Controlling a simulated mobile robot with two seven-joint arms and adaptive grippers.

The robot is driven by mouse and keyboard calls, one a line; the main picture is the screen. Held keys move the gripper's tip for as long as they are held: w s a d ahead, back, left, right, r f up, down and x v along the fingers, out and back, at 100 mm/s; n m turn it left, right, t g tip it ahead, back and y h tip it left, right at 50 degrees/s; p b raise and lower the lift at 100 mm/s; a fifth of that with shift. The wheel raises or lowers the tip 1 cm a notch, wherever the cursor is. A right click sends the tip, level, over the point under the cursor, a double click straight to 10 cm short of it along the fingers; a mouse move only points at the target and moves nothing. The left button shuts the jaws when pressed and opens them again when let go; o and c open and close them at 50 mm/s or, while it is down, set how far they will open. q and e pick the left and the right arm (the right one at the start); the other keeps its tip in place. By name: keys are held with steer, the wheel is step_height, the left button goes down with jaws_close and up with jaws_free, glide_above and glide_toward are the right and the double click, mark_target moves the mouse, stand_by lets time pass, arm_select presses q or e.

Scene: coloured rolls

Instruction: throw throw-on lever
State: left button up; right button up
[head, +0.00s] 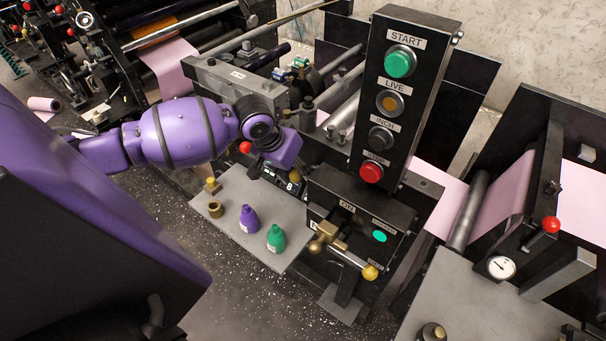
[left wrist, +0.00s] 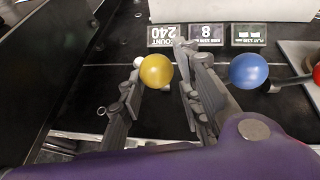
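A dark lever box (head: 333,200) under the button post has a label reading ON, a lit green lamp (head: 380,236) and a brass lever hub (head: 325,235). Its lever points down to the right and ends in a yellow knob (head: 370,272). My left gripper (head: 290,172) is behind this box, above a panel with a small display. In the left wrist view my left gripper (left wrist: 162,62) is open, its fingers on both sides of a yellow ball (left wrist: 156,70); contact is unclear. A blue ball (left wrist: 249,71) is beside it. My right gripper is not in view.
A button post (head: 408,100) stands right of my left gripper. A grey shelf (head: 225,205) holds a purple bottle (head: 249,219), a green bottle (head: 276,238) and brass parts. A red ball (head: 246,147) is beside my left wrist. Rollers with pink web (head: 500,200) are at right.

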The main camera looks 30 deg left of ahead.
arm_select(q)
steer(key=x, duration=0.3)
steer(key=shift+w+f, duration=0.15)
steer(key=shift+f, duration=0.05)
steer(key=shift+c, duration=0.4)
jaws_close()
